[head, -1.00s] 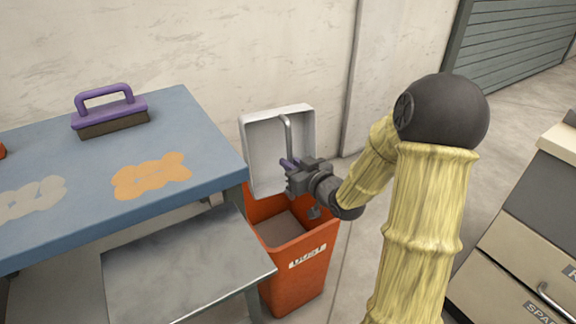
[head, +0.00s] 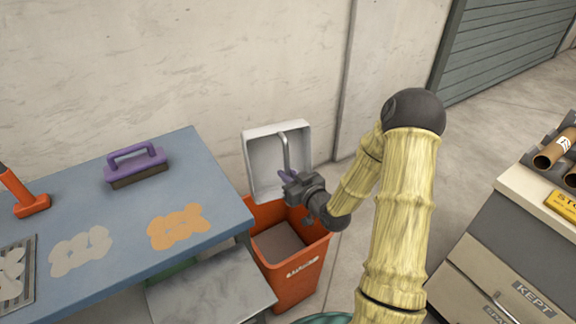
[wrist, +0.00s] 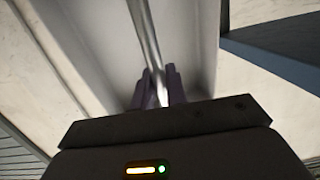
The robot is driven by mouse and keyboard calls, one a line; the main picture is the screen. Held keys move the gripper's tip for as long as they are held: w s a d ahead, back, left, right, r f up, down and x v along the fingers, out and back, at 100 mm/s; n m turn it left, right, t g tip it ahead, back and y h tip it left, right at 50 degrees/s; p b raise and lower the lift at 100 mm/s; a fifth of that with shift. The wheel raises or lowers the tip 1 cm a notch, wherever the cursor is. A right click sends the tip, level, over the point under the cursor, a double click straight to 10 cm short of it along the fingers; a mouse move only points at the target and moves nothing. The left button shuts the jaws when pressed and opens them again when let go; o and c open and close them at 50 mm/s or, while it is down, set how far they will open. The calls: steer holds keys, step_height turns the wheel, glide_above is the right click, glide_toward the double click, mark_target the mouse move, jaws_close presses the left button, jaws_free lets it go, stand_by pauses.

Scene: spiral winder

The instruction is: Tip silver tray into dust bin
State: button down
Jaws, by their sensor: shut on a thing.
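The silver tray (head: 262,165) is tilted steeply, its open inside facing me, above the back of the orange dust bin (head: 297,284). A metal bar handle stands up across it. My gripper (head: 287,176) is shut on this handle; in the wrist view the purple fingertips (wrist: 160,87) close around the metal bar, with the pale tray (wrist: 95,30) behind. The tray's inside looks empty. The bin stands upright and open, with a flat grey-brown surface inside. My gripper hides the tray's lower right part.
A blue-topped table (head: 215,190) stands left of the bin, with a purple-handled brush (head: 136,165), an orange patch (head: 176,227), a grey patch (head: 80,250) and an orange-red tool (head: 24,197). A drawer cabinet (head: 500,262) stands at right. A wall is close behind the bin.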

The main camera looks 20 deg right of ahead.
mark_target(285, 156)
steer(key=r+p, duration=0.1)
steer(key=p, duration=0.1)
steer(key=r+p, duration=0.3)
steer(key=p, duration=0.2)
steer(key=shift+s+r, duration=0.15)
steer(key=shift+s, duration=0.2)
steer(key=r+p, duration=0.1)
steer(key=p, duration=0.2)
steer(key=s+r+m+h+p, duration=0.1)
steer(key=r+p, duration=0.1)
steer(key=p, duration=0.2)
steer(key=s+r+m+h+p, duration=0.1)
steer(key=r+p, duration=0.4)
steer(key=p, duration=0.6)
steer(key=s+a+r+m+t+h+p, duration=0.1)
steer(key=s+r+h+p, duration=0.2)
steer(key=p, duration=0.8)
steer(key=s+r, duration=0.2)
steer(key=s, duration=0.1)
steer(key=shift+a+m+p, duration=0.25)
steer(key=shift+m+p, duration=0.05)
steer(key=shift+m, duration=0.1)
